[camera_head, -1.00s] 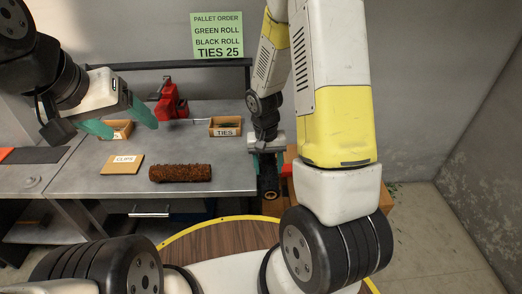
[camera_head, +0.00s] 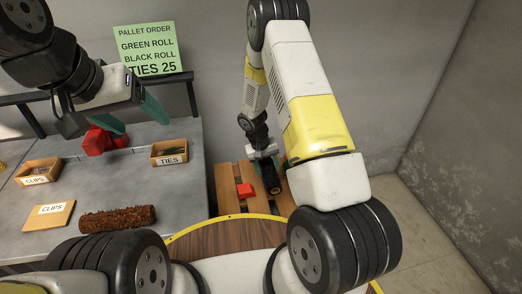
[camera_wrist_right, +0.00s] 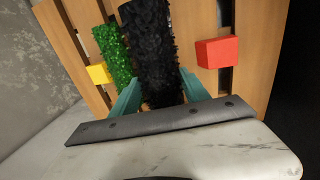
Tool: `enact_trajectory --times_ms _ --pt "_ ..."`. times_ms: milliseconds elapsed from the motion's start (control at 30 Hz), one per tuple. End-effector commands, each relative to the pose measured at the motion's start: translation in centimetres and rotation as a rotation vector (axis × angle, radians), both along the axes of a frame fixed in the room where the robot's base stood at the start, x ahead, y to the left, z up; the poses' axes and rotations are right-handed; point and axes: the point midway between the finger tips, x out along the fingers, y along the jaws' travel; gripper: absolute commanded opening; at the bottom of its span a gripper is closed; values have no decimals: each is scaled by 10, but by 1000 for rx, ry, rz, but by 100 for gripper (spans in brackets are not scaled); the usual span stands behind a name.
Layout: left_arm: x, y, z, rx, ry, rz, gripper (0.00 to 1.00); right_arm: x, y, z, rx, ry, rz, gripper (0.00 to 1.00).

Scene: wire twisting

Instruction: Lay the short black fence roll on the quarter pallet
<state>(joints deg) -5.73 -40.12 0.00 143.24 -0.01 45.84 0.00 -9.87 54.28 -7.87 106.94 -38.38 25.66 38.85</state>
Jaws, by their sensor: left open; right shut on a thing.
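The short black fence roll (camera_wrist_right: 155,45) is between the teal fingers of my right gripper (camera_wrist_right: 160,92), which is shut on it. In the head view the roll (camera_head: 270,178) hangs below my right gripper (camera_head: 264,156) at the quarter pallet (camera_head: 226,188). In the right wrist view it is in front of the pallet's slats (camera_wrist_right: 258,50); I cannot tell whether it touches them. A green roll (camera_wrist_right: 113,55) lies alongside it on the pallet. My left gripper (camera_head: 130,114) is open and empty above the workbench.
A red block (camera_head: 244,190) is on the pallet; a yellow block (camera_wrist_right: 98,74) shows beside the green roll. The workbench (camera_head: 100,185) holds a brown rusty roll (camera_head: 118,218), a TIES box (camera_head: 169,153), a CLIPS box (camera_head: 38,172) and a red tool (camera_head: 97,142).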

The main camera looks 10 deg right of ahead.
Motion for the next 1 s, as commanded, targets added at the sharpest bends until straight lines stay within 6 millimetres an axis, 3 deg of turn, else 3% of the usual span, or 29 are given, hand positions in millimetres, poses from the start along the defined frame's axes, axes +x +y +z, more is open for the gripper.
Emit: enact_trajectory --times_ms 267,700,1000 --pt "0 0 0 0 0 0 73 0 0 -2 0 0 -2 7" --pt "0 0 0 0 0 0 73 -1 0 -40 0 1 0 7" --pt "0 0 0 0 0 0 73 0 0 -56 0 0 -1 7"
